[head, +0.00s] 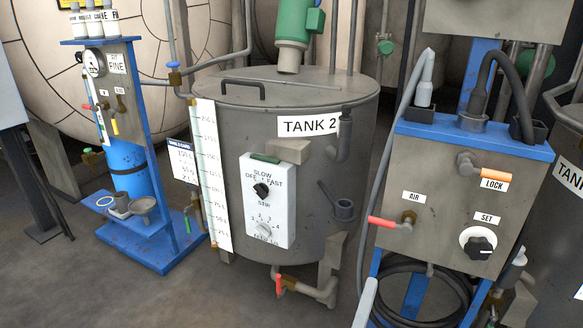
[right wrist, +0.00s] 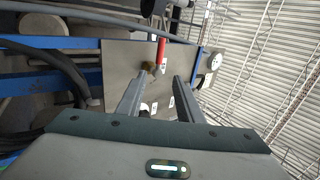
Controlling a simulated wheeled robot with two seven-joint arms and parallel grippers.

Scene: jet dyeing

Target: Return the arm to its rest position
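My right gripper (right wrist: 158,85) shows in the right wrist view with its two grey fingers apart and nothing between them that I can see held. Beyond the fingertips is a grey control panel (right wrist: 120,60) with a red valve handle (right wrist: 161,50); the handle looks clear of the fingers. In the head view the blue-topped panel (head: 440,180) stands at the right, with the red AIR handle (head: 381,221), an orange LOCK handle (head: 482,172) and a black SET knob (head: 479,245). My left gripper is in neither view.
Tank 2 (head: 285,115) stands in the centre with a white switch box (head: 268,205). A blue stand (head: 135,150) with a gauge is at the left. Hoses (head: 395,110) hang around the panel. Bare floor (head: 80,280) shows at the lower left.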

